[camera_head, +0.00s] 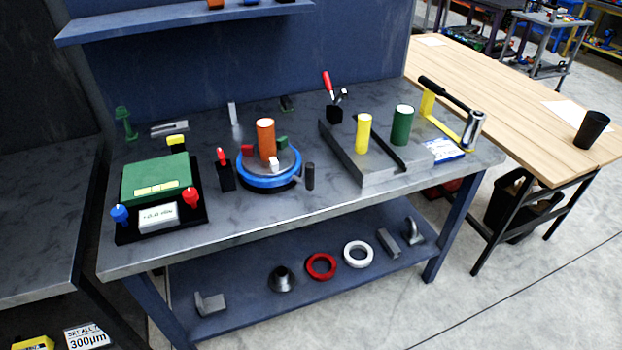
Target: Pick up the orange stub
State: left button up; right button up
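The orange stub (266,139) is an upright cylinder with a pale top. It stands on the round positioner (268,178), which has a blue ring and a grey top plate. Red, green and white jaw blocks sit around the stub's foot; I cannot tell whether they touch it. A dark handle (309,176) stands at the positioner's right side. Neither of my grippers is in view.
A green box (156,180) with red and blue knobs stands left of the positioner. A red-tipped lever (223,168) is close beside it. Right, a grey block (374,160) carries yellow and green cylinders. The bench's front strip is mostly clear.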

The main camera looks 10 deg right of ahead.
aim_at(266, 126)
jog(key=i+l+u, duration=0.1)
jog(key=i+l, duration=0.15)
jog(key=i+l+u, duration=0.1)
jog(key=l, duration=0.3)
jog(key=i+l+u, duration=0.1)
jog(key=i+l, duration=0.25)
jog(key=i+l+u, duration=0.1)
jog(key=l, duration=0.25)
jog(key=i, duration=0.1)
